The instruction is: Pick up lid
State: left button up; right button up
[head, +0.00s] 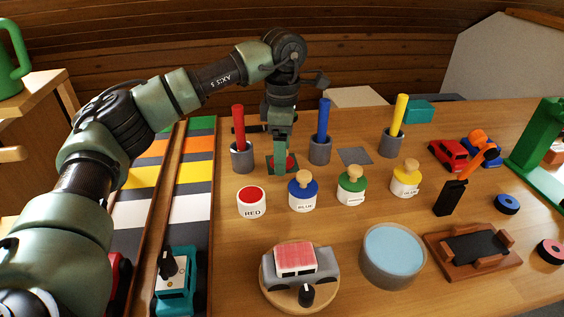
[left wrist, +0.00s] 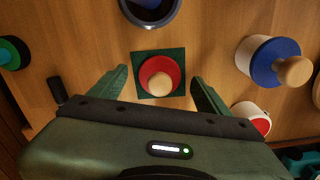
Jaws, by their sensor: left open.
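The red lid with a round wooden knob (left wrist: 160,84) lies on a dark green square pad (left wrist: 143,61) in the left wrist view. In the head view my left gripper (head: 280,166) points down over it and hides most of it; a little red shows beside the finger. In the left wrist view my left gripper (left wrist: 160,88) is open, with one finger on each side of the lid and nothing held. A white jar labelled RED (head: 251,203) stands in front without a knobbed lid, its top showing red. My right gripper is not in view.
Jars with blue (head: 303,192), green (head: 351,187) and yellow (head: 405,180) knobbed lids stand to the right. Grey holders with a red rod (head: 238,125) and a blue rod (head: 323,118) flank the pad. A round blue-topped tub (head: 393,253) sits at the front.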

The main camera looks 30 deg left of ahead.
pick_arm(q)
jog(key=shift+f, duration=0.1)
jog(key=c, duration=1.4)
